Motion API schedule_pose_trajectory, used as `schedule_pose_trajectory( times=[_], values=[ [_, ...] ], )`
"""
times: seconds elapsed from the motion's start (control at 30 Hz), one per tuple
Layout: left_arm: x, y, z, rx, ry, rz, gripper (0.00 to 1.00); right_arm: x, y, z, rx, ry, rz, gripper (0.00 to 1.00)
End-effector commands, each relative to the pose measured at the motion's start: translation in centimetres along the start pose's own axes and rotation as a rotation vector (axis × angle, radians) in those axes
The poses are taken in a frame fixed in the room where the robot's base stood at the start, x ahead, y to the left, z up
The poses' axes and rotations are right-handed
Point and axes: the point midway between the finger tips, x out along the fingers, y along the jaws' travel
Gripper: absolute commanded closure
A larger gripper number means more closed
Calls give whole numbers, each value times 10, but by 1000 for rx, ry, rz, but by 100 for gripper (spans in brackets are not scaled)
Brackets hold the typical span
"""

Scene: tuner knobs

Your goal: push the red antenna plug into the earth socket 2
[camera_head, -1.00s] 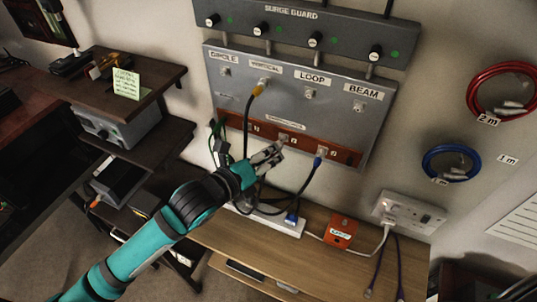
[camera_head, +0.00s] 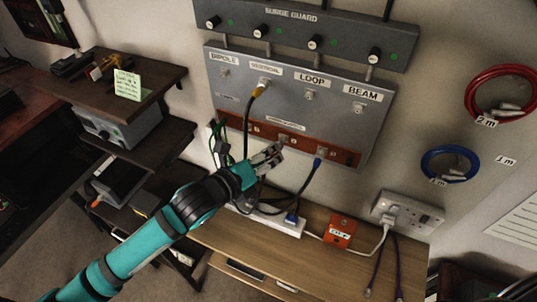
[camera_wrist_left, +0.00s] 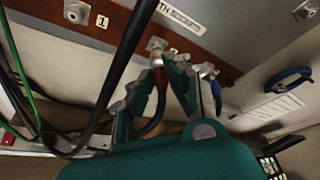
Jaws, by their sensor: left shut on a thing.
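My left gripper (camera_head: 268,156) is at the red-brown earth strip (camera_head: 240,122) along the bottom of the grey antenna panel. In the left wrist view its fingers (camera_wrist_left: 163,88) are shut on the red antenna plug (camera_wrist_left: 159,76). The plug's metal tip points up at a socket (camera_wrist_left: 157,45) to the right of the one labelled 1, which I take as earth socket 2 (camera_head: 283,139). Tip and socket meet in the picture; how deep the tip sits, I cannot tell. A dark cable hangs below the plug. My right gripper is in neither view.
Black and green cables (camera_wrist_left: 30,90) hang at left. A wooden shelf (camera_head: 300,262) lies below.

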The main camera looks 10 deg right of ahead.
Motion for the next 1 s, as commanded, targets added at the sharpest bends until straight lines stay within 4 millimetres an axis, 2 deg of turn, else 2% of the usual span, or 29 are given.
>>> schedule_pose_trajectory(
  times=[0.37, 1.0],
  values=[
    [1, 0, 0, 1, 0, -1, 100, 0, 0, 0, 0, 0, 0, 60],
    [16, 0, 6, 0, 0, -1, 100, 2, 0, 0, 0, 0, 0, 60]
  ],
)
